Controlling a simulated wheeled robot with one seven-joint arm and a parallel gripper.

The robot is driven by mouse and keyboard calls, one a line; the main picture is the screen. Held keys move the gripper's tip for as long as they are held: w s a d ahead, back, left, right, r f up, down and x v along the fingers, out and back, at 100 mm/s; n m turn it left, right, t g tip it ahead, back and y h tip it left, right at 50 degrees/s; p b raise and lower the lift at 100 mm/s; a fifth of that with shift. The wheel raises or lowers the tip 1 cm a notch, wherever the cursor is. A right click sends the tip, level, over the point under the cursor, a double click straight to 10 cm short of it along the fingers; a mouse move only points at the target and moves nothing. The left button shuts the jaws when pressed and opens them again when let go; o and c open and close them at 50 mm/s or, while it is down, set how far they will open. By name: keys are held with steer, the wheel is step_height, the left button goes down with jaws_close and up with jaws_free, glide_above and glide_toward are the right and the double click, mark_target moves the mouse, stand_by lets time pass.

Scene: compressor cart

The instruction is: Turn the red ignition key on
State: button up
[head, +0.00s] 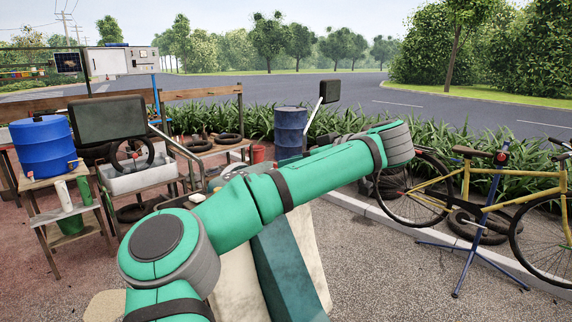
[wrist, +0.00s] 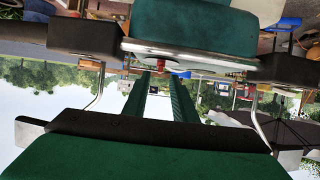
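In the wrist view, which is upside down, a small red piece (wrist: 176,65) shows at the middle of the cart's pale panel, under the green cart body (wrist: 195,25). It looks like the red key; its turn angle is too small to tell. My gripper (wrist: 164,73) reaches toward it with two long green fingers, apart with a gap between them. The gap looks empty. The fingertips appear close to the red piece; I cannot tell whether they touch. In the head view my arm hides the gripper and the key.
A blue barrel (head: 42,145) on a wooden stand is at left. A blue drum (head: 290,131) stands behind, and a yellow bicycle (head: 455,185) on a blue stand is at right.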

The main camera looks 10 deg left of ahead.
steer(key=shift+x, duration=1.6)
jaws_close()
